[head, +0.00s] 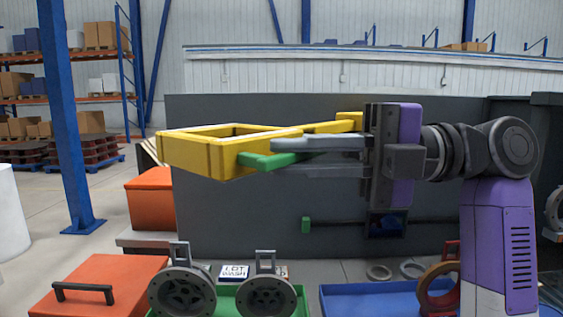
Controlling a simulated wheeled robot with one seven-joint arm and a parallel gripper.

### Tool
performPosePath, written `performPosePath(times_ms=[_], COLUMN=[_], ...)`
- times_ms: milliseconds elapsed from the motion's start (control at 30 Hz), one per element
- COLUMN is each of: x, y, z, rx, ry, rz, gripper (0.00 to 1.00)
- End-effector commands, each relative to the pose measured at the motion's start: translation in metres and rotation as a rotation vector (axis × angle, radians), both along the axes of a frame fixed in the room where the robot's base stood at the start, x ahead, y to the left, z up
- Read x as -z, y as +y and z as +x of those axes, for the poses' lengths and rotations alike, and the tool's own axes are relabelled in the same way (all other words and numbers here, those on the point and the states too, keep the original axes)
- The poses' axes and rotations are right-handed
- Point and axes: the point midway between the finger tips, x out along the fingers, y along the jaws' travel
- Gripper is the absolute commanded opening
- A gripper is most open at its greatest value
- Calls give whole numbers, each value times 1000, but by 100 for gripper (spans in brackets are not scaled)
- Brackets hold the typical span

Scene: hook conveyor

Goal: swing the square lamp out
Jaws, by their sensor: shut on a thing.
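The square lamp (198,155) is a yellow square frame with an open middle, in the left centre of the head view. A yellow arm (335,126) runs from it to the right and goes behind my gripper. A green tab (258,161) sticks out at the lamp's near right side. My gripper (285,158) comes in from the right with its two grey fingers level, one above the other. It is shut on the green tab. The lamp's far end and its mount are hidden behind my gripper and arm.
A dark grey panel (240,225) stands behind the lamp. A green block (306,225) ends a dark rod on it. Below are round grey parts with handles (182,293) by a green tray (228,303), and a blue tray (370,300). Orange boxes (100,280) stand at left.

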Motion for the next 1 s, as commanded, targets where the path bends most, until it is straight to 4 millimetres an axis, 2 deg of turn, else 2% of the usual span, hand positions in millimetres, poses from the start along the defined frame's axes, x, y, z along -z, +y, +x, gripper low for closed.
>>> performPosePath(times_ms=[400,433,500,533,833,1000], x=[1,1,1,1,1,1], y=[-7,-7,-6,-6,-5,-20], z=[-2,-2,-2,-2,-2,-1], rx=[-6,-6,-6,-6,-6,-4], ry=[-1,-1,-1,-1,-1,-1], rz=[-1,-1,-1,-1,0,0], gripper=[0,17,31,33,33,33])
